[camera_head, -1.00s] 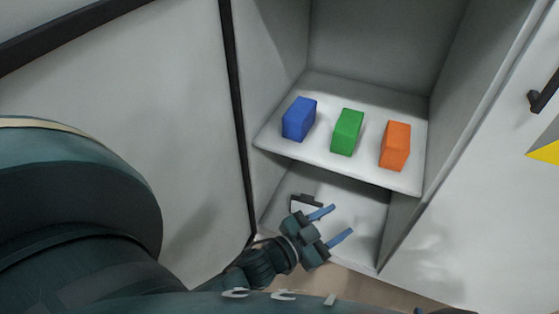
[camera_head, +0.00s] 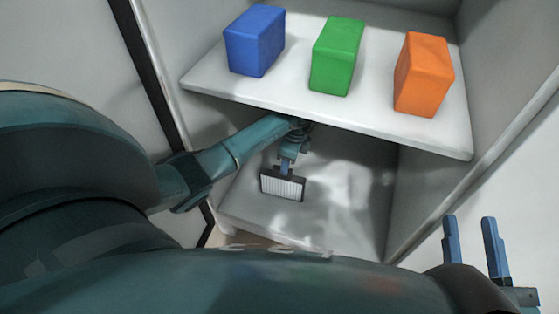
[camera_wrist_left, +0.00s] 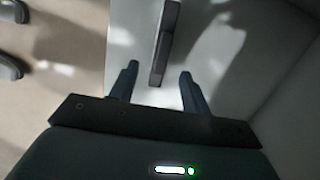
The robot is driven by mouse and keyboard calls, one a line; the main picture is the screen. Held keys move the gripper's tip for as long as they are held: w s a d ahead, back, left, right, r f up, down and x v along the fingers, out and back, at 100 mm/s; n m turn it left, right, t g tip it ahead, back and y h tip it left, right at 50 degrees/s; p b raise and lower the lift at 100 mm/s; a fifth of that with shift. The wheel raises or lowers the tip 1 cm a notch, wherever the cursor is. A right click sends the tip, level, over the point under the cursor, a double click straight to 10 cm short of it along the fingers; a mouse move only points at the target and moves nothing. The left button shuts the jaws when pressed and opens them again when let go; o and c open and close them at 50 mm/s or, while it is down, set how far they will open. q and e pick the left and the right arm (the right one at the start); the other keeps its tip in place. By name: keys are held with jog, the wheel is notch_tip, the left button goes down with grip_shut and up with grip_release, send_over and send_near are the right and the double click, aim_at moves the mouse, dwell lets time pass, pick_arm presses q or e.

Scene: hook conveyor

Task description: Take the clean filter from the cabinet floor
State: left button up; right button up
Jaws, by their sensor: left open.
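The clean filter (camera_head: 283,187), a white pleated panel in a dark frame, stands on the cabinet floor (camera_head: 345,205) in the lower compartment. My left gripper (camera_head: 286,170) reaches in under the shelf, right at the filter's top edge. In the left wrist view the filter (camera_wrist_left: 164,42) shows edge-on as a thin dark slab. Its near end lies between the two spread fingers of my left gripper (camera_wrist_left: 159,70), with a gap on each side. My right gripper (camera_head: 470,218) is at the lower right, fingers apart and empty, outside the compartment.
A shelf (camera_head: 300,108) lies over the filter and my left forearm. It bears a blue block (camera_head: 254,42), a green block (camera_head: 336,57) and an orange block (camera_head: 423,75). Cabinet side walls bound the space. The floor right of the filter is clear.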

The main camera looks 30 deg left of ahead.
pick_arm(q)
jog(key=f+b, duration=0.2)
jog(key=f, duration=0.1)
jog(key=a+f+b, duration=0.1)
jog(key=f+b, duration=0.1)
jog(key=f, duration=0.1)
jog(key=shift+s+a+f, duration=0.1)
jog(key=shift+a+f, duration=0.05)
jog(key=shift+a, duration=0.05)
jog(key=shift+f, duration=0.35)
jog(key=shift+a+f, duration=0.1)
pick_arm(e)
jog(key=r+n+y, duration=0.1)
jog(key=r, duration=0.1)
jog(key=r+n+t+y, duration=0.1)
jog(key=n+y, duration=0.1)
jog(key=w+r+n+t+y, duration=0.1)
jog(key=r, duration=0.1)
jog(key=shift+d+r+n+y, duration=0.3)
jog(key=shift+d+r, duration=0.05)
pick_arm(q)
grip_shut()
